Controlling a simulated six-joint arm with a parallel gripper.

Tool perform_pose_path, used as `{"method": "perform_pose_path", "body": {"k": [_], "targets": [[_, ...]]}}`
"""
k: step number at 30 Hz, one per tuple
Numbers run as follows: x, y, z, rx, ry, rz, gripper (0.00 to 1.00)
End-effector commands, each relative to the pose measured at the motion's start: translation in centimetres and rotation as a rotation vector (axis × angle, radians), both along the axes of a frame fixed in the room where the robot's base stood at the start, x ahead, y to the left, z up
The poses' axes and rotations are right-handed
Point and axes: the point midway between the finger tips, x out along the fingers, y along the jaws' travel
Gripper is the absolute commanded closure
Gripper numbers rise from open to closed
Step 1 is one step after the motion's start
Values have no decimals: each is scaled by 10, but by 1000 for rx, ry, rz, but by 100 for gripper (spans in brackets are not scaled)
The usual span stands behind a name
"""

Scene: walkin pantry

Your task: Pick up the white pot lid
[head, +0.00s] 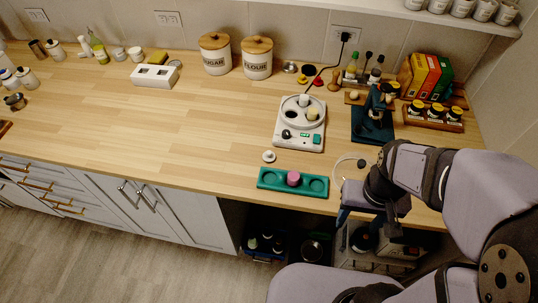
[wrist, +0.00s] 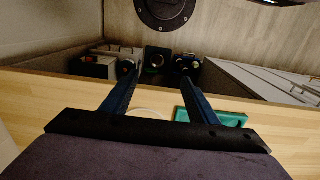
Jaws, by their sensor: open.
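A pale, round-rimmed thing (head: 337,177), which looks like the white pot lid, lies flat on the counter right of the green tray. It has a thin white rim, and my arm hides part of it. Its curved rim also shows between my fingers in the wrist view (wrist: 150,111). My gripper (head: 366,220) is open and empty near the counter's front edge. In the wrist view its two fingers (wrist: 157,82) are spread, with nothing between the tips.
The green tray (head: 265,180) holds a pink cylinder (head: 293,179). Behind it stands a white appliance (head: 300,140). A dark blue stand (head: 372,122) and a rack of jars (head: 432,116) are at the right. The counter's left middle is clear. Open shelving lies below the counter's front edge.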

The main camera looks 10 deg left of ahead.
Motion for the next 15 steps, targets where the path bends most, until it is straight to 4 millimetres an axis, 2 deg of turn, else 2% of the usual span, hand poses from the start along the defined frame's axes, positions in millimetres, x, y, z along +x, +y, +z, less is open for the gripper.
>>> {"method": "perform_pose_path", "body": {"k": [5,8,11,15], "targets": [[13,5,2,0,0,-4,46],[33,13,5,0,-1,-15,46],[62,29,8,0,1,-34,46],[110,63,11,0,2,-68,46]]}}
